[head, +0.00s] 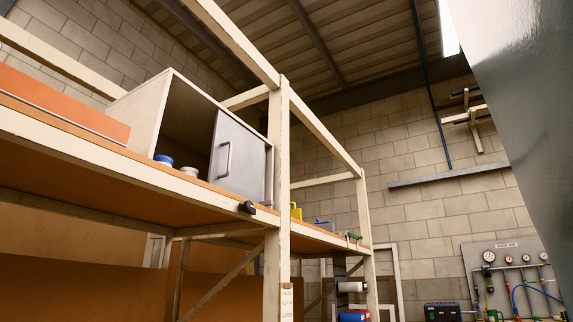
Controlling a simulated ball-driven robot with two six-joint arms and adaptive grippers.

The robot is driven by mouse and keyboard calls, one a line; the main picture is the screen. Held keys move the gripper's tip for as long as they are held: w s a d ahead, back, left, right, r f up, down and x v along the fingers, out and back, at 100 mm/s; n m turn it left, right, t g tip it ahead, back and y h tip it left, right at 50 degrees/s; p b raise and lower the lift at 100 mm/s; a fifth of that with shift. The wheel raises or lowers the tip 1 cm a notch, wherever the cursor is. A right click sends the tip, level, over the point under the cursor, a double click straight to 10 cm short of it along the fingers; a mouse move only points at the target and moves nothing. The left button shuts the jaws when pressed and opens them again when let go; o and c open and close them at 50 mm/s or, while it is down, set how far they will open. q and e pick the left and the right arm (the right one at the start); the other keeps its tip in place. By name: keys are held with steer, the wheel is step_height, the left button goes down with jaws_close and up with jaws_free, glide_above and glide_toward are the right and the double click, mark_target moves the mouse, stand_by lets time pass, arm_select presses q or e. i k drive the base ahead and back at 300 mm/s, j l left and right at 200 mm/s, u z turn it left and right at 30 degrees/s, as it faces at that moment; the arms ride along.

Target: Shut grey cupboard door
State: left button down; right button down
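A pale cupboard (140,112) stands on the upper shelf of a rack in the head view. Its grey door (240,158) is at the right part of the front. A vertical bar handle (226,159) is near the door's left edge. The left part of the front is open and shows a dark inside. A blue-lidded item (163,159) and a white-lidded item (189,171) show low in the opening, partly hidden by the shelf edge. Whether the door slides or swings, I cannot tell. Neither of my grippers is in view.
The rack's pale upright post (278,190) stands just right of the cupboard. An orange box (60,100) is at its left. A black clip-like item (247,207) is at the shelf edge. A yellow item (295,211) sits farther right. A large grey surface (530,90) fills the upper right.

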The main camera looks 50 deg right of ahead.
mark_target(236, 167)
steer(key=z, duration=1.3)
